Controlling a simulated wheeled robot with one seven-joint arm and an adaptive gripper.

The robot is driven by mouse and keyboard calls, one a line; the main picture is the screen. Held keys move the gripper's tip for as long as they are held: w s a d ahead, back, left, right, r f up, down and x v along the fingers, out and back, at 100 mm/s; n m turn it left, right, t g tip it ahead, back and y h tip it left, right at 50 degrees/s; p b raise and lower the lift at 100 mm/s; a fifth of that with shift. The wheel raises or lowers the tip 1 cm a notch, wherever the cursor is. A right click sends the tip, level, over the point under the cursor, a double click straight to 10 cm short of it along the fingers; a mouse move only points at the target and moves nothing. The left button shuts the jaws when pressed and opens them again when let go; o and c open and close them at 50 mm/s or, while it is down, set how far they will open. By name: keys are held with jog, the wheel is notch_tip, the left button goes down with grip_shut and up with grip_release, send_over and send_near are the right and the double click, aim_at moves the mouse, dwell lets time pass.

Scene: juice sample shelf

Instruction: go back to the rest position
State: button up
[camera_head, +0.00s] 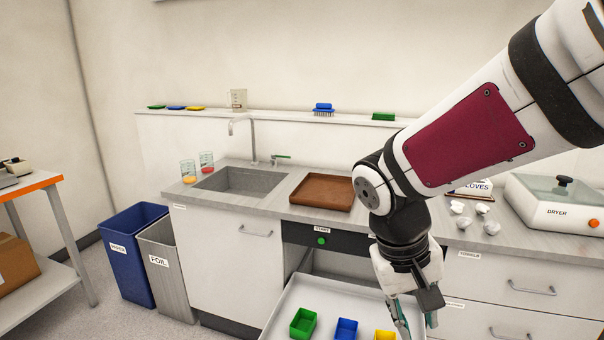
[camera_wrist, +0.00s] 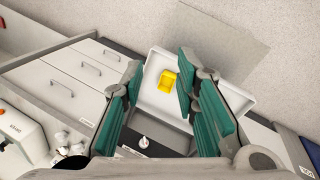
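My gripper (camera_head: 413,316) hangs at the lower right of the head view, pointing down in front of the counter, over the right side of an open white drawer or tray (camera_head: 272,322). In the wrist view my gripper (camera_wrist: 165,106) is open, its two green-padded fingers wide apart. Nothing is held between them.
The counter holds a sink (camera_head: 243,181), a brown tray (camera_head: 322,192), two beakers (camera_head: 189,172), white crumpled pieces (camera_head: 482,209) and a dryer (camera_head: 562,210). A blue bin (camera_head: 128,253) and a grey foil bin (camera_head: 168,271) stand on the floor at left. A shelf (camera_head: 280,118) runs behind.

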jog(key=s+d+r+t+y+p, duration=0.1)
jog(key=s+r+t, duration=0.1)
jog(key=s+r, duration=0.3)
jog(key=s+d+r+t+y+p, duration=0.1)
jog(key=s+r+t+y+p, duration=0.1)
jog(key=s+r, duration=0.3)
jog(key=s, duration=0.4)
jog(key=shift+s+m, duration=0.2)
jog(key=shift+m, duration=0.1)
